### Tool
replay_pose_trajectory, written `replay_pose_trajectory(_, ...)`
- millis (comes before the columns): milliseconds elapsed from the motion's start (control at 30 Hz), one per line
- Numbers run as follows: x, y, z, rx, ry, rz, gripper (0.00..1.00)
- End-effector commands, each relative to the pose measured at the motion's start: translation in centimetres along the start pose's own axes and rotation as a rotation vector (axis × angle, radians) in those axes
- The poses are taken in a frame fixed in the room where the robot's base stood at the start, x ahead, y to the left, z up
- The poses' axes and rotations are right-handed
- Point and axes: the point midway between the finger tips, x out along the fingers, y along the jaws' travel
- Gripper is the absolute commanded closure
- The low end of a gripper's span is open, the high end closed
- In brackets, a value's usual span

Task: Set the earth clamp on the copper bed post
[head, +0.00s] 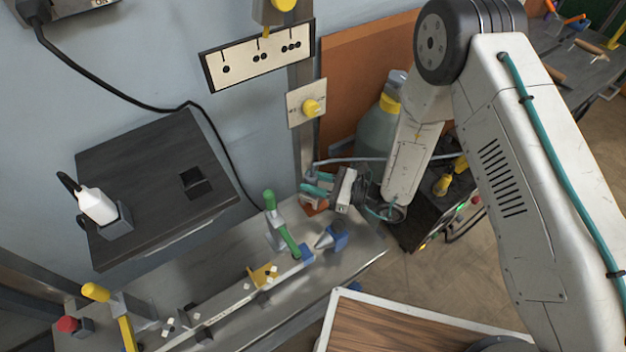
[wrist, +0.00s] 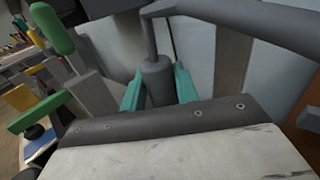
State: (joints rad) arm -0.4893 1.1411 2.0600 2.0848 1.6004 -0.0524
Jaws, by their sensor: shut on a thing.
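My gripper (head: 318,187) is low over the right end of the steel bench, with its teal fingers reaching left. In the wrist view, the two teal fingers close on the sides of a dark grey cylindrical part (wrist: 158,82), which I take to be the earth clamp's body. A grey lead (wrist: 148,38) rises from its top and bends right. An orange-copper piece (head: 313,209), perhaps the copper bed post, shows just below the fingers in the head view. The gripper and clamp cover most of it, and I cannot tell whether they touch.
The grey lead (head: 390,158) runs right to a dark machine (head: 445,205). A gas bottle (head: 376,132) stands behind.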

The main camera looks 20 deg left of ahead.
Motion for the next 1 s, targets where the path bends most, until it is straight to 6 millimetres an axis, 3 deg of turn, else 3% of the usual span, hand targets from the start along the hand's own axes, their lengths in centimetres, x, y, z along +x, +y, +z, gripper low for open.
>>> replay_pose_trajectory(433, 0.05, -0.02, -0.71, -0.001, 0.000, 0.000, 0.92)
replay_pose_trajectory(500, 0.03, -0.01, -0.83, -0.001, 0.001, 0.000, 1.00)
replay_pose_trajectory(767, -0.02, 0.04, -1.00, 0.001, 0.005, -0.001, 1.00)
replay_pose_trajectory(800, -0.03, 0.05, -1.02, 0.001, 0.006, -0.001, 0.64)
replay_pose_trajectory(867, -0.03, 0.04, -1.01, 0.001, 0.005, -0.001, 0.48)
replay_pose_trajectory(1000, -0.04, 0.01, -0.92, 0.001, 0.003, -0.001, 0.44)
